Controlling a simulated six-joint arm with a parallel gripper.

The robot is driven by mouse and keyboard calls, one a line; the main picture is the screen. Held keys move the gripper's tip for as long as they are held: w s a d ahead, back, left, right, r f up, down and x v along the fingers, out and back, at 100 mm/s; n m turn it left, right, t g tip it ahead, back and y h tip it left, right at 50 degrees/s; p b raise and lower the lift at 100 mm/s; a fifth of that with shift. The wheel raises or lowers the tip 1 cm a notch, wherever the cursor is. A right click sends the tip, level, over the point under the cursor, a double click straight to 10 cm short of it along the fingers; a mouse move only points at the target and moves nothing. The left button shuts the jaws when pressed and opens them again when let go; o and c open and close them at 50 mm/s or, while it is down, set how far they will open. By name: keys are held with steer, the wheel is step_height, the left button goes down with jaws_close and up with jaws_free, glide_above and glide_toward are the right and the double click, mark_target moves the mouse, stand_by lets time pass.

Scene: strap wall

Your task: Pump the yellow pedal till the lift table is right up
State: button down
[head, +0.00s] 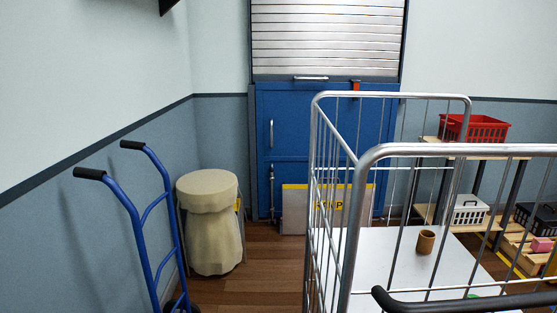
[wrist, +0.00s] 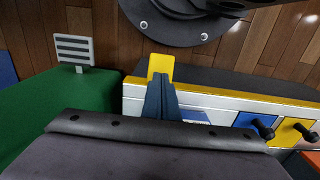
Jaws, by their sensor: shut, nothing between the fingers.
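In the wrist view a flat yellow tab (wrist: 161,67), which looks like the pedal, sticks out past the tips of my gripper (wrist: 160,83). The dark blue fingers are together with nothing between them. They point at the tab and overlap its near end; I cannot tell whether they touch it. Beside it is a low unit with a dark top (wrist: 225,83) and a yellow edge, possibly the lift table; its height is unclear. The head view shows neither my gripper nor the pedal.
In the wrist view a green block (wrist: 50,115) and a striped plate (wrist: 74,48) lie left; black knobs (wrist: 264,130) stick out right. The head view shows a wire cage trolley (head: 360,155) with a brown cup (head: 425,242), a blue hand truck (head: 140,225) and a covered stool-like object (head: 210,220).

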step_height(320, 180, up, 8)
steer(key=p, duration=0.6)
steer(key=shift+f, duration=0.25)
steer(key=shift+f, duration=0.1)
steer(key=shift+a+f+b, duration=0.15)
steer(key=shift+f+b, duration=3.3)
steer(key=shift+f, duration=0.85)
step_height(320, 180, up, 9)
steer(key=p, duration=0.7)
steer(key=shift+p, duration=0.4)
steer(key=shift+f, duration=0.2)
steer(key=shift+f+b, duration=3.55)
steer(key=shift+f, duration=0.75)
step_height(320, 180, up, 9)
steer(key=p, duration=0.7)
steer(key=shift+p, duration=0.4)
